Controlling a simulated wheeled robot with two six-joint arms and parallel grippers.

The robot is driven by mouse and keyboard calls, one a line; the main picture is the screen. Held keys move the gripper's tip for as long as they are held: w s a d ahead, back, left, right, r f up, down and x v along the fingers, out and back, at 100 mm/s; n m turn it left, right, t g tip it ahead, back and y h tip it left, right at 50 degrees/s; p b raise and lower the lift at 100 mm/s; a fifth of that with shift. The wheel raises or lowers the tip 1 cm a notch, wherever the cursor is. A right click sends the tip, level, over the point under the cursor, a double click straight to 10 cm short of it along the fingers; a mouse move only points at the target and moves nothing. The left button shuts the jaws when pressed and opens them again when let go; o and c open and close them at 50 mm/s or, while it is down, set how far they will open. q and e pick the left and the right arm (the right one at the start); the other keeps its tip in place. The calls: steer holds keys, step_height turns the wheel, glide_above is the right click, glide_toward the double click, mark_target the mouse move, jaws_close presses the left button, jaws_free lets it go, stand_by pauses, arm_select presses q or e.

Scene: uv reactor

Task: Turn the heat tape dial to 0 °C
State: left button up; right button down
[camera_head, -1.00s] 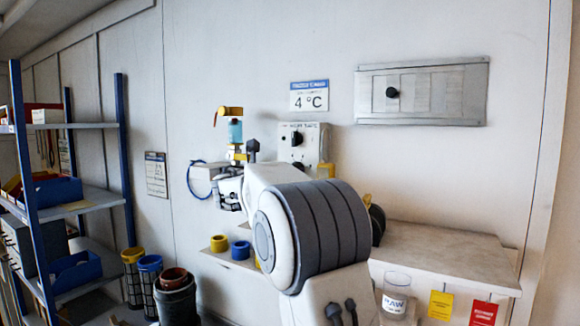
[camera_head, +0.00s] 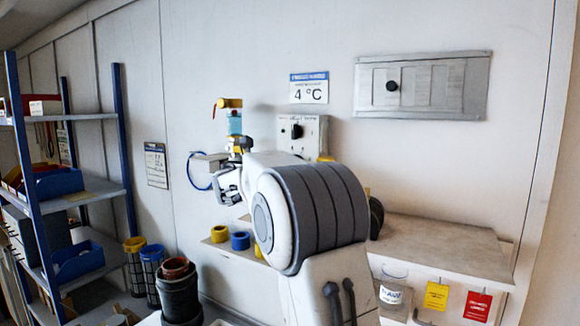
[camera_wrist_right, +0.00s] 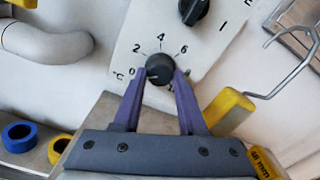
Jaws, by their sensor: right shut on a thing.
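The heat tape dial (camera_wrist_right: 160,69) is a round dark knob on a light panel in the right wrist view. The figures 0, 2, 4 and 6 and "°C" are printed around it. A small pale mark shows at its lower left edge, but I cannot read the setting surely. My right gripper (camera_wrist_right: 160,76) is shut on the knob, with its purple fingers on either side. In the head view, my right arm hides the lower part of the control box (camera_head: 312,130), including this dial. A sign (camera_head: 309,91) above it reads 4 °C. My left gripper is not in view.
Another black knob (camera_wrist_right: 193,10) sits just above the dial. A yellow part (camera_wrist_right: 228,108) lies close to the right finger. Blue (camera_wrist_right: 19,136) and yellow (camera_wrist_right: 58,148) rings are at lower left. A shelf rack (camera_head: 35,170) stands at far left.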

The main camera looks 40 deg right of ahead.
steer(key=shift+c, duration=2.4)
jaws_free()
steer(key=shift+f, duration=0.1)
steer(key=b+v, duration=0.4)
steer(key=v, duration=0.6)
steer(key=shift+s+a, duration=0.15)
steer(key=shift+a, duration=0.05)
